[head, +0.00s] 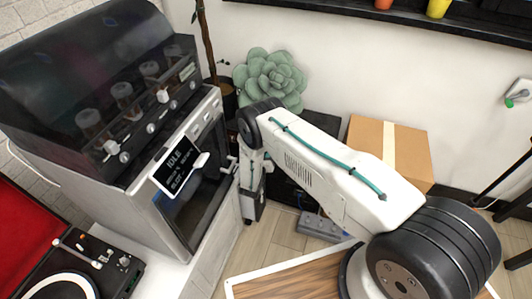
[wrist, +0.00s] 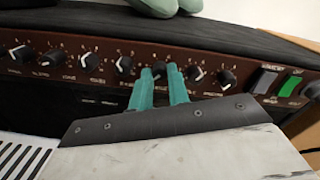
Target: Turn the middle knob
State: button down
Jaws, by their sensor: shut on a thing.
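A brown control panel (wrist: 70,58) on a black amplifier fills the wrist view, with a row of several black knobs. My gripper (wrist: 161,70) has two teal fingers, shut on one knob (wrist: 160,69) in the row. One fingertip is on each side of it, and the fingers partly hide it. A neighbouring knob (wrist: 124,64) is just left of the fingers and another knob (wrist: 193,73) just right, both apart from them. In the head view the black amplifier (head: 287,188) is mostly behind my arm, and the knobs and fingertips cannot be made out.
A dark switch (wrist: 265,81) and a green switch (wrist: 290,85) sit right of the knobs. A cardboard box (head: 405,150) is to the right, and a green succulent (head: 268,75) is behind.

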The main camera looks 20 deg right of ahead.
jog(key=shift+w+r+n, duration=0.15)
jog(key=shift+n, duration=1.05)
jog(key=c, duration=1.6)
grip_release()
